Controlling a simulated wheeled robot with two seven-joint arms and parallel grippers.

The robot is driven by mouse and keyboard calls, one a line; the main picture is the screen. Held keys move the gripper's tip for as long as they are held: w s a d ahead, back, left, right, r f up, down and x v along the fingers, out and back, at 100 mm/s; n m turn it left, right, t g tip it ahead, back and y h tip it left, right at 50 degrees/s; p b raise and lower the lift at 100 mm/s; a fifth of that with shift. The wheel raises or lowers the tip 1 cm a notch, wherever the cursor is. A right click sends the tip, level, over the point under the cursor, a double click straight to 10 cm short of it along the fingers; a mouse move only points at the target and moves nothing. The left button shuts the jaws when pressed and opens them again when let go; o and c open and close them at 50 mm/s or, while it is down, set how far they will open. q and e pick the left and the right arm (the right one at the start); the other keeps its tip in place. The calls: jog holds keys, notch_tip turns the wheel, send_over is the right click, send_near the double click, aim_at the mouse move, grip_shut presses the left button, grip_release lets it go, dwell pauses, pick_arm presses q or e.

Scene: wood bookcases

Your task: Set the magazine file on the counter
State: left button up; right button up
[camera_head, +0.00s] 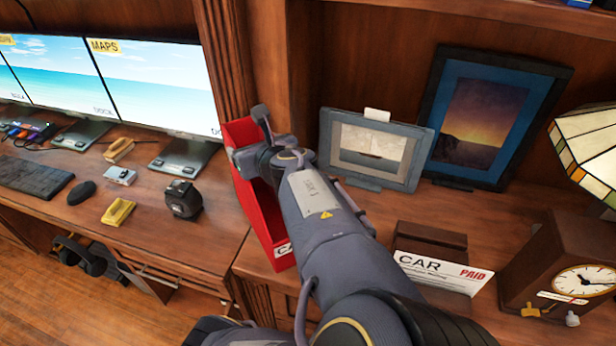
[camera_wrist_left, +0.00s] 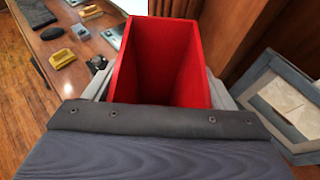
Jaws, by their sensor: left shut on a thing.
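The magazine file (camera_head: 267,222) is a red, open-topped upright box with a white label low on its front edge. In the head view it stands at the left end of the right-hand wooden counter (camera_head: 375,216), beside the picture frames. My left gripper (camera_head: 262,140) is shut on the magazine file near its top. In the left wrist view the red file (camera_wrist_left: 160,65) sits between the gripper's grey fingers, and its inside looks empty. My arm hides part of the file, and I cannot tell whether its base touches the counter. My right gripper is not in view.
A grey-framed boat picture (camera_head: 368,150) and a blue-framed sunset picture (camera_head: 490,115) stand behind. A card holder (camera_head: 432,240), a clock (camera_head: 565,270) and a stained-glass lamp (camera_head: 590,150) are at right. Monitors (camera_head: 155,80) and a black device (camera_head: 182,199) occupy the lower left desk.

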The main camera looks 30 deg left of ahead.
pick_arm(q)
jog(key=w+d+f+b, duration=0.1)
jog(key=w+d+f, duration=0.4)
jog(key=w+f, duration=0.3)
jog(key=shift+w+d+f, duration=0.15)
jog(key=shift+w+f, duration=0.15)
jog(key=shift+f, duration=1.35)
jog(key=shift+f, duration=0.15)
jog(key=o, duration=1.5)
jog(key=shift+o, duration=0.2)
